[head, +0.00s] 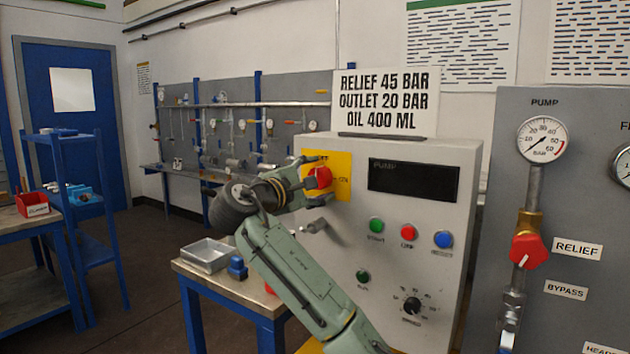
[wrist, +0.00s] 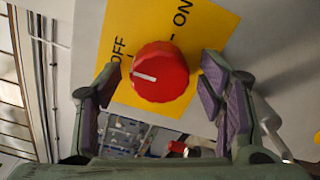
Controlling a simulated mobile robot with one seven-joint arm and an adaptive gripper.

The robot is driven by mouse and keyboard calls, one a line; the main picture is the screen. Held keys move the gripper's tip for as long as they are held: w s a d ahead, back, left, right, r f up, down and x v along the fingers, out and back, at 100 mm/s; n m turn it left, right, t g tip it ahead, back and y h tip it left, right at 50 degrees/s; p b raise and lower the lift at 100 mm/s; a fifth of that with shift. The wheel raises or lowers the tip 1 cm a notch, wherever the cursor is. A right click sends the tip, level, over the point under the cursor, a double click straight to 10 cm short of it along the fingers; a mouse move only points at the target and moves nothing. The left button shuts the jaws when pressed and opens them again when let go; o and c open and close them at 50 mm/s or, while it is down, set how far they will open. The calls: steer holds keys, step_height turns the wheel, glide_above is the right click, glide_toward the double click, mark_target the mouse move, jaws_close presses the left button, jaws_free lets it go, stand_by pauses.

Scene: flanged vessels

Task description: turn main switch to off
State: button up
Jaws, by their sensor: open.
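The main switch is a round red knob (head: 320,178) on a yellow plate (head: 342,163) at the upper left of the grey pump cabinet's front. In the wrist view the red knob (wrist: 172,86) has a white mark pointing left. The plate (wrist: 207,22) reads OFF at upper left of the knob and ON at upper right; the mark points nearer the OFF side. My gripper (wrist: 158,74) is open, with one purple-padded finger on each side of the knob. Gaps seem to show at both sides; contact is hard to tell. In the head view my gripper (head: 300,182) partly covers the plate.
The cabinet (head: 455,180) also carries a dark display (head: 413,180), several coloured buttons and a black dial (head: 412,305). A grey lever-like handle (head: 316,226) sits just below the knob. A gauge panel (head: 575,120) stands at right. A low table with a metal tray (head: 208,254) is at left.

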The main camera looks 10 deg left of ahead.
steer(key=v, duration=1.2)
